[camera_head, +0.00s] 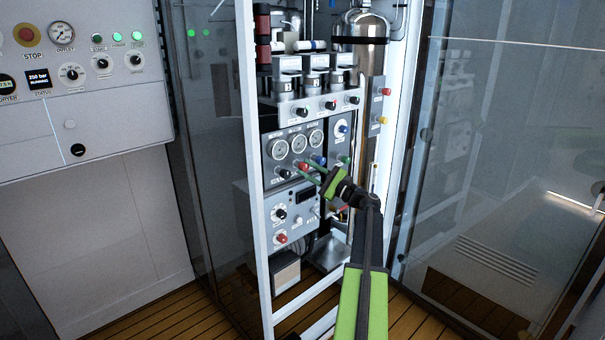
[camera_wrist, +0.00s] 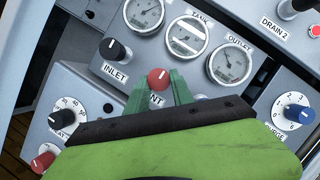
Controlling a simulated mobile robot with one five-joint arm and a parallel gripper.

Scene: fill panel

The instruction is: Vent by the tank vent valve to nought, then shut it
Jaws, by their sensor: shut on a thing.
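The tank vent valve is a red knob (camera_wrist: 158,78) on the grey panel, its label partly hidden so that only "NT" shows. In the head view the red knob (camera_head: 302,166) sits below the gauges. My gripper (camera_wrist: 159,86) has its green fingers on either side of the knob and is shut on it. In the head view my gripper (camera_head: 309,170) reaches the panel from the right. The tank gauge (camera_wrist: 188,36) is the middle one of three dials above the knob; I cannot read its needle surely.
The black inlet knob (camera_wrist: 115,50) is close on the left and the outlet gauge (camera_wrist: 230,62) is up on the right. A blue purge knob (camera_wrist: 293,112) is at the right. A white frame post (camera_head: 252,180) stands left of the panel. Glass (camera_head: 490,150) is on the right.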

